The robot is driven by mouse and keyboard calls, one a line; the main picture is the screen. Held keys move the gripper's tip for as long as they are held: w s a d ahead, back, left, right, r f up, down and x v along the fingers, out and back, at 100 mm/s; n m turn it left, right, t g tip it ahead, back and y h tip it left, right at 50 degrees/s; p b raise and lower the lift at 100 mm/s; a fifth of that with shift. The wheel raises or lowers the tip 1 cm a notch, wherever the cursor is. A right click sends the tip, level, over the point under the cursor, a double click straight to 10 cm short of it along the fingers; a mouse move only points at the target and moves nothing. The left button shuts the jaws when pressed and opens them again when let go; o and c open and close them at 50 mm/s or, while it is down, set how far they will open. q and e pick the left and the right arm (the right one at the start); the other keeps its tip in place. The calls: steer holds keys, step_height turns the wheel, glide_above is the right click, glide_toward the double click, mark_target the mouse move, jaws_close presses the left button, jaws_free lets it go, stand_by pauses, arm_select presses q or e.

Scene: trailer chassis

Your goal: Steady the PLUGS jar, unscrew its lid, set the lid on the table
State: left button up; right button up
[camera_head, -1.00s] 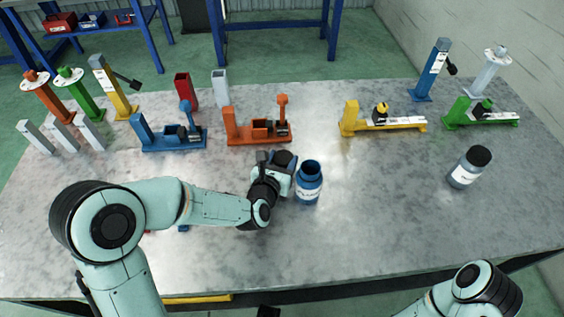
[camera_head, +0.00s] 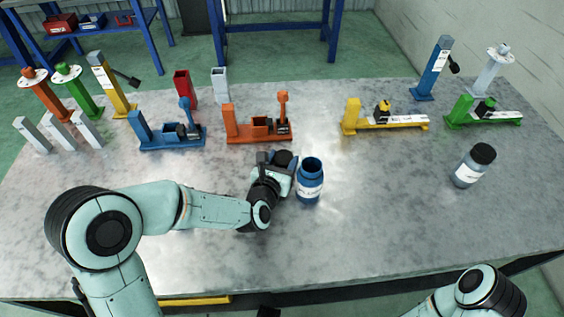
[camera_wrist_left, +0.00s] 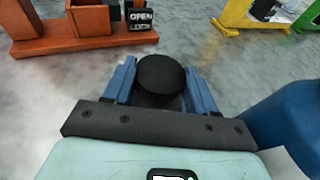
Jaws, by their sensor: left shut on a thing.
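An open blue jar (camera_head: 309,184) with a white label stands upright on the table; the label print is too small to read surely. Its side also shows at the right of the left wrist view (camera_wrist_left: 288,118). My left gripper (camera_head: 280,164) is just left of this jar. In the left wrist view its blue fingers (camera_wrist_left: 160,88) are shut on a round black lid (camera_wrist_left: 160,73). The lid is apart from the jar; whether it touches the table I cannot tell. My right arm shows at the bottom right, its gripper out of view.
A second jar (camera_head: 467,175) with a black lid stands at the right on the grey table (camera_head: 400,220). Orange (camera_head: 255,133), blue (camera_head: 165,138), yellow (camera_head: 385,122) and green (camera_head: 483,116) fixtures line the back.

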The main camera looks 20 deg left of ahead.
arm_select(q)
steer(key=o, duration=1)
steer(key=shift+s+f, duration=0.2)
steer(key=shift+f, duration=0.6)
steer(key=shift+r+p, duration=0.85)
steer(key=shift+p, duration=0.4)
steer(key=b+v, duration=0.2)
steer(key=v, duration=0.6)
steer(key=shift+a+r, duration=0.1)
steer(key=shift+r, duration=0.05)
steer(key=b+v, duration=0.2)
steer(key=b, duration=0.2)
steer(key=shift+s+a, duration=0.15)
steer(key=shift+s, duration=0.1)
steer(key=shift+s+r+b, duration=0.2)
steer(key=shift+s+b, duration=0.2)
steer(key=shift+b, duration=0.45)
steer(key=shift+s+r, duration=0.1)
arm_select(e)
steer(key=w+f+t, duration=0.1)
steer(key=w+f, duration=0.2)
steer(key=f, duration=0.2)
steer(key=shift+w+d, duration=0.3)
steer(key=shift+d, duration=0.1)
steer(key=shift+r, duration=0.1)
